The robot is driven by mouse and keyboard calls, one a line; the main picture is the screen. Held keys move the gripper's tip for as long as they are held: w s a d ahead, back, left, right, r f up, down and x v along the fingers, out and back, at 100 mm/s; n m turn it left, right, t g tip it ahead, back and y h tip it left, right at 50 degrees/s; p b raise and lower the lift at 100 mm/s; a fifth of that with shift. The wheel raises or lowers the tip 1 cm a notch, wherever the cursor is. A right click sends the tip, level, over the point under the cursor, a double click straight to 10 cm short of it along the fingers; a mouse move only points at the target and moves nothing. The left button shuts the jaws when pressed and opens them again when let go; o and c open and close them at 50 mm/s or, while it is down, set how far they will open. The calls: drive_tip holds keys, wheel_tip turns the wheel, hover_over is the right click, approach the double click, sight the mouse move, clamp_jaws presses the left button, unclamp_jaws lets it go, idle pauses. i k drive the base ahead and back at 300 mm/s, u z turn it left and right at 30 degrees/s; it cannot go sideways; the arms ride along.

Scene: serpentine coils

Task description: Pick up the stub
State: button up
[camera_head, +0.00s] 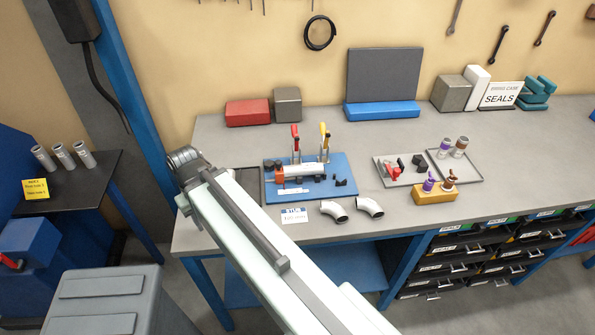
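A small white card (293,215) with a blue heading lies at the bench's front edge; the heading seems to read "STUB", but the small print is unreadable. A straight silver tube (304,170) lies in a fixture on a blue plate (340,186). Three short silver tubes (84,154) stand on a dark side table at left. I cannot tell which piece is the stub. My arm reaches from the bottom right to a dark joint at the bench's left end. My gripper is not visible.
Red-handled and yellow-handled clamps (324,144) rise from the blue plate. Grey trays (455,165) and an orange-yellow block (434,192) stand to the right. A blue post (140,105) stands near my arm's end. The bench's back middle has free room.

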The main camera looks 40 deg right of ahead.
sight(311, 169)
drive_tip(key=u, duration=1.7)
drive_tip(key=k, duration=2.1)
drive_tip(key=z, duration=0.45)
drive_tip(key=i, duration=1.55)
drive_tip(key=u, duration=0.05)
